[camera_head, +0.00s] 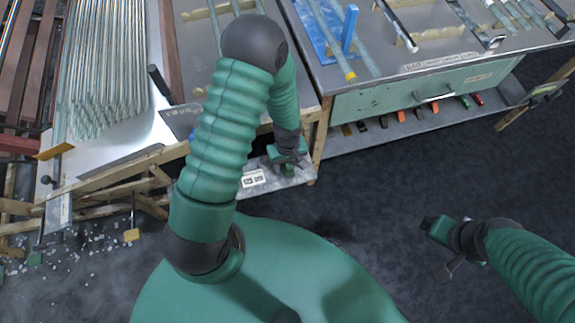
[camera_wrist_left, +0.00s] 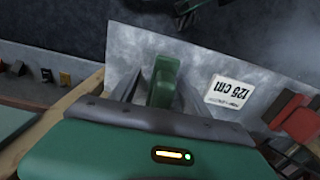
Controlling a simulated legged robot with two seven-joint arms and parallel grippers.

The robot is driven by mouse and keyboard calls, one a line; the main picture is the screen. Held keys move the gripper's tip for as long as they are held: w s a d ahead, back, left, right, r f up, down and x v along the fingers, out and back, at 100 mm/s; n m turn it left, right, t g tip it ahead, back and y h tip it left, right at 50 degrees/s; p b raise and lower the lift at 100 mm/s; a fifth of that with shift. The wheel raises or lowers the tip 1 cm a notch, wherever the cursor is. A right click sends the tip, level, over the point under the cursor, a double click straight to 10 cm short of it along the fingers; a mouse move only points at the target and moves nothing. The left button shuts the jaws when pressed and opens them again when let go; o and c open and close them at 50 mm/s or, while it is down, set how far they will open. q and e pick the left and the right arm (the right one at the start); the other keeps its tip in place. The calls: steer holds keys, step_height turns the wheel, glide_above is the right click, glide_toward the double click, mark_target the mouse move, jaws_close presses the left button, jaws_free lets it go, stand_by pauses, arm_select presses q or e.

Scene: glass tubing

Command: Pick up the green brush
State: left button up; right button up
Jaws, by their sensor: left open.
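The green brush (camera_wrist_left: 163,80) stands up from the pale metal shelf in the left wrist view. It sits between the two fingers of my left gripper (camera_wrist_left: 159,90), with its lower part hidden behind the gripper body. The fingers are open, one on each side of it, and I cannot tell whether either touches it. In the head view my left gripper (camera_head: 287,150) is low at the wooden frame, over the shelf, and mostly covers the brush. My right gripper (camera_head: 446,247) hangs over the dark floor at the right, apart from everything; its opening is unclear.
A white "125 cm" label (camera_wrist_left: 228,92) lies right of the brush, with a red block (camera_wrist_left: 297,118) farther right. A wooden post (camera_head: 322,140) stands close by. The bench at the right has a green drawer (camera_head: 385,105) and several small coloured things below. Open floor (camera_head: 390,185) lies in front.

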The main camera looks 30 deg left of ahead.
arm_select(q)
steer(key=shift+a+r, duration=0.1)
steer(key=shift+c, duration=0.3)
steer(key=shift+s, duration=0.1)
steer(key=shift+c, duration=1.3)
jaws_close()
